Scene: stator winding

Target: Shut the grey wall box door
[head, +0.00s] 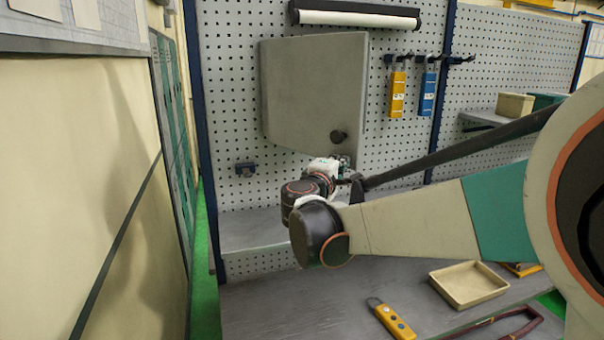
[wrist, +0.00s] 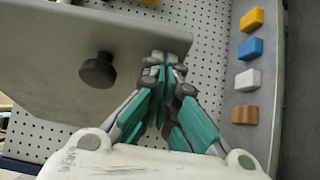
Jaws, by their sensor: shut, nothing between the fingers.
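The grey wall box door (head: 310,85) is a flat panel with a round black knob (head: 338,136) near its lower right corner. Its right edge looks nearer to me than its left, as if it stands partly open; how far, I cannot tell. In the wrist view the door (wrist: 60,70) fills the upper left, with the knob (wrist: 98,70) left of the fingers. My gripper (head: 345,162) is at the door's lower right corner, just below the knob. In the wrist view its shut fingers (wrist: 164,72) overlap the door's edge; whether they touch it is unclear.
Perforated wall panel (head: 235,190) surrounds the box. A yellow device (head: 398,94) and a blue one (head: 428,94) hang to the right. Several coloured blocks (wrist: 251,48) sit on a grey strip.

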